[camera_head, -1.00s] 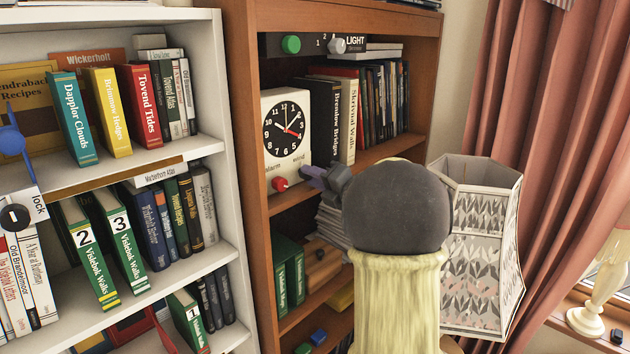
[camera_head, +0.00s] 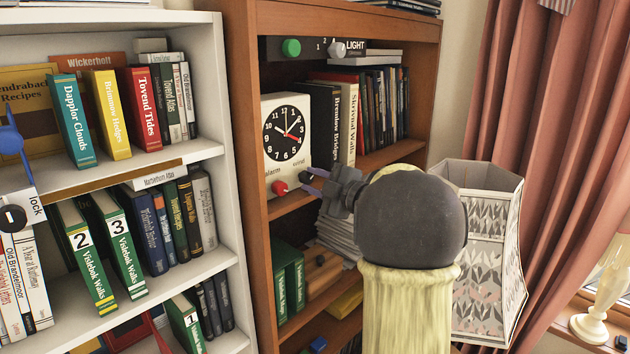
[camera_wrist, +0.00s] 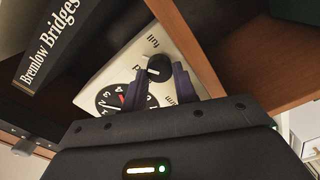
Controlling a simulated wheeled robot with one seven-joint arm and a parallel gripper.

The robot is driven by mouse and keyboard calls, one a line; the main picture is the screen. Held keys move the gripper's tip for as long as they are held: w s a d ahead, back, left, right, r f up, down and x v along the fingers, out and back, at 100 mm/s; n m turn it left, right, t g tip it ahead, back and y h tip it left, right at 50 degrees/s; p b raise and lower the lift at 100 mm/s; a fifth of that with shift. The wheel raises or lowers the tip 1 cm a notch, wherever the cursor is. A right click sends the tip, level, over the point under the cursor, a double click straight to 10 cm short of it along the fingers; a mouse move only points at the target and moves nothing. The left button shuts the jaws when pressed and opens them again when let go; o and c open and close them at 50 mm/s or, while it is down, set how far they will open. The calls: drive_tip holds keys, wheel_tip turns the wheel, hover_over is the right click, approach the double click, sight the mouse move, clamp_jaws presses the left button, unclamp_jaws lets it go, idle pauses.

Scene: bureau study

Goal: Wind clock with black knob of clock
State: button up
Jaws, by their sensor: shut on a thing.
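The white clock (camera_head: 287,170) with a black dial stands on a shelf of the brown bookcase. A red knob (camera_head: 279,187) marked "alarm" sits at its lower front, with the "wind" label to its right. The black knob (camera_wrist: 159,68) shows in the wrist view with a white mark on it, between my purple fingers. My gripper (camera_wrist: 162,82) is shut on this knob at the clock's face. In the head view my gripper (camera_head: 312,182) is at the clock's lower right, where its fingers largely hide the black knob.
Dark and white books (camera_head: 345,125) stand close to the clock's right. A panel with a green button (camera_head: 291,47) is above it. A patterned lampshade (camera_head: 485,250) stands right of my arm. A white bookcase (camera_head: 215,100) is at the left.

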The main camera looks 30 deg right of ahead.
drive_tip(key=m+p, duration=0.2)
drive_tip(key=m, duration=0.4)
drive_tip(key=shift+r+m+p, duration=0.1)
drive_tip(key=shift+m+p, duration=0.2)
drive_tip(key=shift+p, duration=0.1)
drive_tip(key=m+p, duration=0.3)
drive_tip(key=m, duration=0.2)
drive_tip(key=shift+d, duration=0.1)
drive_tip(key=m+p, duration=0.4)
drive_tip(key=m, duration=0.1)
drive_tip(key=shift+d+m, duration=0.1)
drive_tip(key=shift+m, duration=0.3)
drive_tip(key=shift+m+p, duration=1.15)
drive_tip(key=shift+m, duration=0.25)
drive_tip(key=shift+f, duration=0.2)
drive_tip(key=o, duration=0.7)
